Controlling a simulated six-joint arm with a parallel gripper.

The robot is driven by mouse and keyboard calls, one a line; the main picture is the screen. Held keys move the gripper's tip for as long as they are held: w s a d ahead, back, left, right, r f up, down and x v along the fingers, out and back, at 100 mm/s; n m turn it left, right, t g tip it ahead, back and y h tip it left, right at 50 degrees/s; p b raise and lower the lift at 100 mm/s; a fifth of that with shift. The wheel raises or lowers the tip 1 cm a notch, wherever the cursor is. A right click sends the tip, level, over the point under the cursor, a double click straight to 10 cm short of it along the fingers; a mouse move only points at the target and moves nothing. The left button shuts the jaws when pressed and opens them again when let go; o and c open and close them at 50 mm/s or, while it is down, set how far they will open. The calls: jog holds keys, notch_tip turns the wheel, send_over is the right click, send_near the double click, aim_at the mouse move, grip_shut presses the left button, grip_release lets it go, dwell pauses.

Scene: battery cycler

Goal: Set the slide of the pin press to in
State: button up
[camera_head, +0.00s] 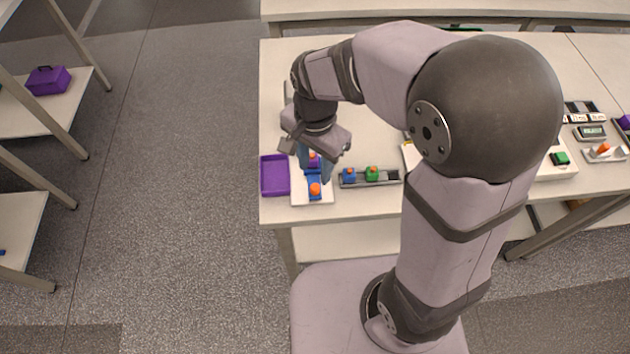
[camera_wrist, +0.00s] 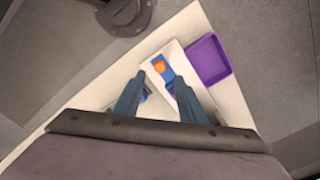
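The pin press is a white base (camera_head: 325,198) near the front left of the table, with a blue part and orange knob (camera_head: 314,189) at its near end. A purple part with an orange top (camera_head: 313,159) shows farther back, partly hidden by my fingers. The orange knob (camera_wrist: 159,66) and blue part (camera_wrist: 166,75) also show in the wrist view, just beyond my fingertips. My gripper (camera_head: 316,178) is open above the press, its two fingers apart with nothing seen held. I cannot tell whether a finger touches the press.
An empty purple tray (camera_head: 263,176) stands left of the press. More devices, including a display unit (camera_head: 592,131), stand at the far right. The table's front edge is close.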

aim_at(315, 186)
jog(key=shift+f, duration=0.15)
jog(key=shift+f+p, duration=0.65)
jog(key=shift+f, duration=2.9)
grip_shut()
jog(key=shift+w, duration=0.1)
